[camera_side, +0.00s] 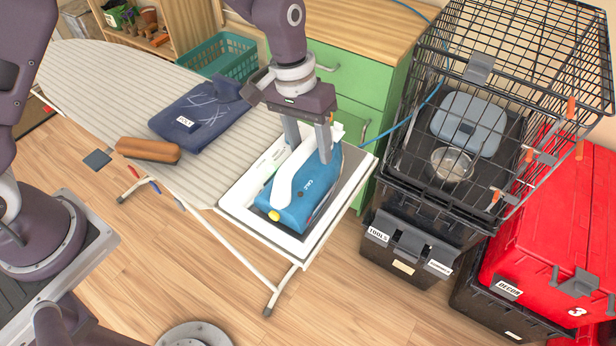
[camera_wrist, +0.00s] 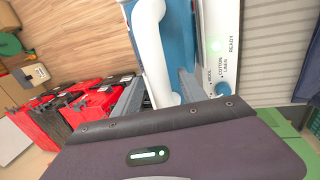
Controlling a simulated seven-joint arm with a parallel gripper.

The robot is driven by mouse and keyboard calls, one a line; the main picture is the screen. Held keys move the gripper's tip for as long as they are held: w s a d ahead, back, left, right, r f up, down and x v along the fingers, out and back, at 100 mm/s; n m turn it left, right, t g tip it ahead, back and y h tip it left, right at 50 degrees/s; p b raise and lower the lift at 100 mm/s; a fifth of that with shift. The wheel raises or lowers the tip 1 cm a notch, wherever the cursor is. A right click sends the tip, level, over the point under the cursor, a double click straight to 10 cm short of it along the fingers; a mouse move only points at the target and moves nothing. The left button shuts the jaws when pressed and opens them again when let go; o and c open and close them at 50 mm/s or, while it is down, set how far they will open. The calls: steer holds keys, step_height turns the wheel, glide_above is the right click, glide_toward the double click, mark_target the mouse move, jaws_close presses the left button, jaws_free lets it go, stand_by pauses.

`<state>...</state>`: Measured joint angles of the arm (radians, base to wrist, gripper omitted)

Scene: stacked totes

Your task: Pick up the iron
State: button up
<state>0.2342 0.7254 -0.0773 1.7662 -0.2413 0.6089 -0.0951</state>
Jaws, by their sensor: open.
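The blue and white iron (camera_side: 318,192) rests on the white-framed plate (camera_side: 240,207) at the near end of the ironing board. Its white handle (camera_side: 284,183) runs along the top. My gripper (camera_side: 309,152) is above the far end of the iron, pointing down with its fingers apart, one on each side of the handle. In the wrist view the white handle (camera_wrist: 153,55) lies between the two fingers (camera_wrist: 160,95), with the blue body (camera_wrist: 180,35) beside it. I cannot tell whether either finger touches the handle.
A folded navy garment (camera_side: 200,112) and a brown roll (camera_side: 147,150) lie on the striped ironing board (camera_side: 110,90). A blue cord rises behind the iron. A green cabinet (camera_side: 345,85) stands behind. A wire crate (camera_side: 480,100) on black totes and red totes (camera_side: 545,245) are at right.

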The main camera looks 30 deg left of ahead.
steer(key=shift+f, duration=0.2)
stand_by(0.5)
steer(key=shift+c, duration=0.3)
jaws_close()
stand_by(1.1)
